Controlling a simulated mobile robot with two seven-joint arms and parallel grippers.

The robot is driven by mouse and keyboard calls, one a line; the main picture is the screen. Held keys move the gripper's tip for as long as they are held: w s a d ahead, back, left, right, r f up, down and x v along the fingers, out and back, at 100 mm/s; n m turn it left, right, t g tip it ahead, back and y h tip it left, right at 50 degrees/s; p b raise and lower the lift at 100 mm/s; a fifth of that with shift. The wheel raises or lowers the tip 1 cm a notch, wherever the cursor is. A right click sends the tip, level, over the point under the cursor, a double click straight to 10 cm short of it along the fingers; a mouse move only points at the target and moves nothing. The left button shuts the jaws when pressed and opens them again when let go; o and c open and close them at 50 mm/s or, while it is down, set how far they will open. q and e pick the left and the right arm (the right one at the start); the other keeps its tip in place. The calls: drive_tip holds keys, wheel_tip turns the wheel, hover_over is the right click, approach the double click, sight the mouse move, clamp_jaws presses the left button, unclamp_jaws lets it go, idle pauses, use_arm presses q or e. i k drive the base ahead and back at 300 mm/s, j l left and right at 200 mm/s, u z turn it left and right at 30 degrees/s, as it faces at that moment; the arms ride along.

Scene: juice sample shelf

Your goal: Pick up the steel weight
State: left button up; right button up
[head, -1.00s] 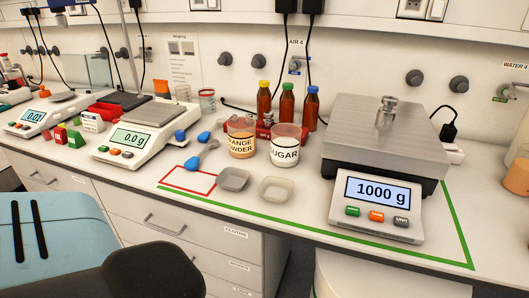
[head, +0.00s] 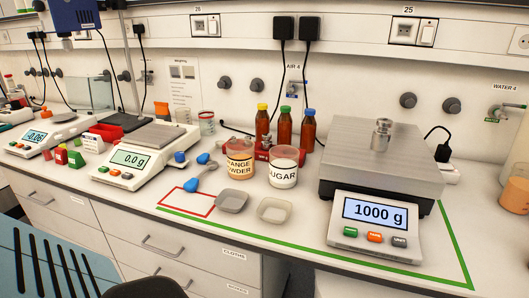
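The steel weight (head: 381,133) is a small silver cylinder with a knob on top. It stands upright on the steel pan of the large scale (head: 345,167) at the right of the bench. The scale's display (head: 374,213) reads 1000 g. Neither of my grippers shows in the head view.
Left of the scale stand an orange powder beaker (head: 240,160), a sugar beaker (head: 283,167), two weighing dishes (head: 232,201) and capped brown bottles (head: 285,128). A white balance (head: 140,158) reads 0.0 g. The bench inside the red outline (head: 186,204) is bare.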

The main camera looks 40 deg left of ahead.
sight(381, 136)
drive_tip(key=i+l, duration=0.6)
drive_tip(key=l+u, duration=0.1)
drive_tip(key=u, duration=1.75)
drive_tip(key=i+l, duration=0.05)
drive_tip(key=l, duration=0.05)
